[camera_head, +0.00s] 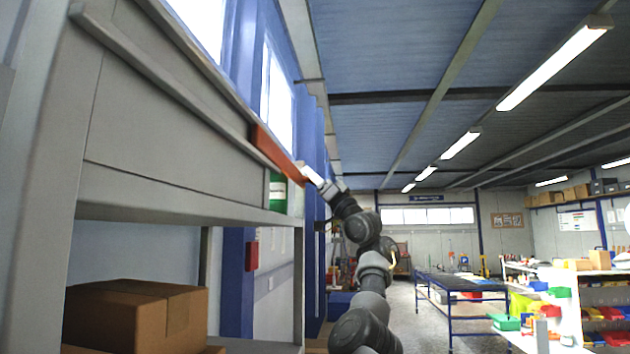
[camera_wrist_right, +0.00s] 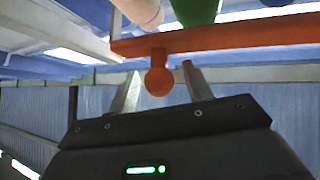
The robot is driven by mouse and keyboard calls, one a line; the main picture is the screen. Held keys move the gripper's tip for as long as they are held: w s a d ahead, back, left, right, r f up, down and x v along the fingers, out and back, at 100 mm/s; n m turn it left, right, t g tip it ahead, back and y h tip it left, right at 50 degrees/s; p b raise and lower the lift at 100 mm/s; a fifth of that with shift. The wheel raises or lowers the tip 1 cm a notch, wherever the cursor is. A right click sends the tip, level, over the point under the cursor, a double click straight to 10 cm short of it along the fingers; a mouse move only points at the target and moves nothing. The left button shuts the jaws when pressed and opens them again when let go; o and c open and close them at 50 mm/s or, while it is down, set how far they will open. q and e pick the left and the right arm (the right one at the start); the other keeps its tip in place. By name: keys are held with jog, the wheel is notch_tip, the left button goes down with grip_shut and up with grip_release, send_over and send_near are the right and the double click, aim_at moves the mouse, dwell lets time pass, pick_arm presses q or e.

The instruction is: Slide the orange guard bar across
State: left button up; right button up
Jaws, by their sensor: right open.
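The orange guard bar (camera_head: 274,150) sits at the right end of the grey shelf unit's upper rail in the head view. In the right wrist view the bar (camera_wrist_right: 240,37) runs across the top, with a round orange knob (camera_wrist_right: 158,79) sticking out from it. My right gripper (camera_head: 308,174) is at the bar's right end. In the wrist view its open fingers (camera_wrist_right: 160,88) stand on either side of the knob, with visible gaps, so it does not grip it. My left gripper is not in view.
A green and white container (camera_head: 278,192) stands on the shelf behind the bar; green also shows in the wrist view (camera_wrist_right: 194,10) beside a pale cylinder (camera_wrist_right: 139,10). A cardboard box (camera_head: 140,317) sits on the lower shelf. A blue table (camera_head: 460,283) stands farther off to the right.

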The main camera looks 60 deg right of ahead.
jog(key=shift+s+f+b, duration=0.2)
jog(key=shift+f+b, duration=0.2)
jog(key=shift+b, duration=0.1)
jog(key=b+v, duration=0.7)
jog(key=v, duration=0.3)
jog(key=shift+s+r, duration=0.1)
jog(key=shift+r, duration=0.05)
